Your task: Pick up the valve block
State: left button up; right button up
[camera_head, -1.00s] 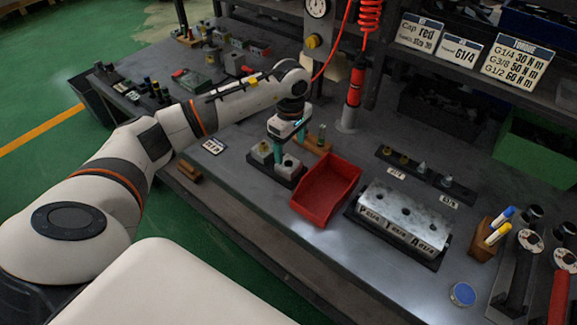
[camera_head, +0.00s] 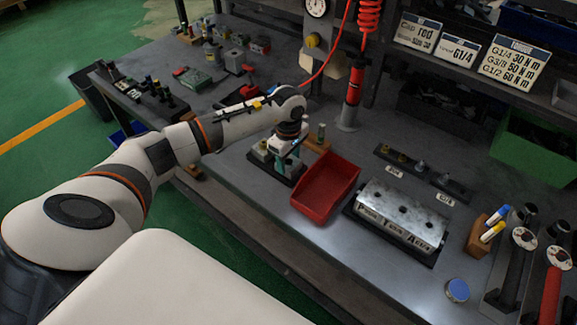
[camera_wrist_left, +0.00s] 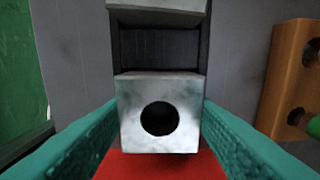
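The valve block (camera_wrist_left: 128,139), a grey metal cube with a dark round hole, stands between the teal fingers of my left gripper (camera_wrist_left: 161,110) in the left wrist view. The fingertips are close against its two sides; I cannot tell whether they press on it. In the head view my left gripper (camera_head: 284,148) points down over the dark block tray (camera_head: 279,180), largely hiding the block there. A second metal block (camera_wrist_left: 160,12) sits at the far end of the tray, at the top of the wrist view. My right gripper is not in view.
A red bin (camera_head: 322,190) is close beside the tray. A wooden holder (camera_head: 318,144) stands behind the gripper. A large engraved metal block (camera_head: 402,215) lies further right. A red coiled hose hangs above the bench. The bench's front edge is near the tray.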

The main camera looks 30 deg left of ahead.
pick_arm(q)
jog(key=c, duration=0.5)
